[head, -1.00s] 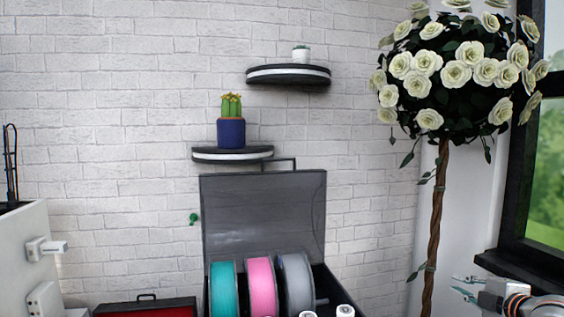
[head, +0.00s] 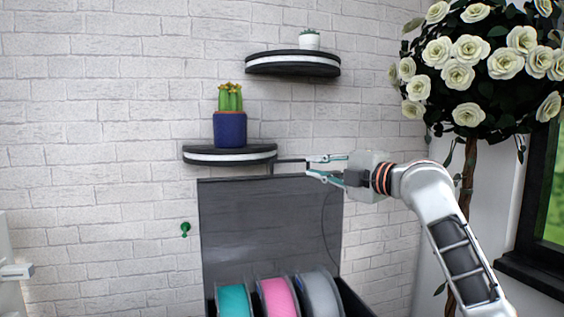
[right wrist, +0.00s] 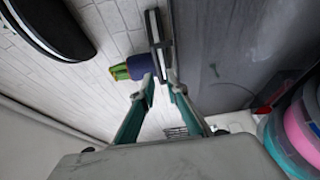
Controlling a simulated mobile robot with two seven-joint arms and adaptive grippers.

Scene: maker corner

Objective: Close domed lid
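The lid (head: 268,225) is a dark, see-through panel standing upright at the back of an open box of filament spools. A thin dark handle (head: 290,161) sticks up from its top edge. My right gripper (head: 308,166) comes in from the right, fingers parted and pointing left, close to the handle at the lid's top right. No grip on the handle shows. In the right wrist view the open fingers (right wrist: 161,88) have a gap between them, and the grey lid (right wrist: 225,45) lies to their right. My left gripper is not in view.
Teal (head: 233,300), pink (head: 277,297) and grey (head: 318,294) spools stand in the box. A shelf (head: 228,155) with a potted cactus (head: 230,128) sits just above the lid, close to my fingers. Another shelf (head: 292,64) is higher up. A rose tree (head: 470,75) stands at right.

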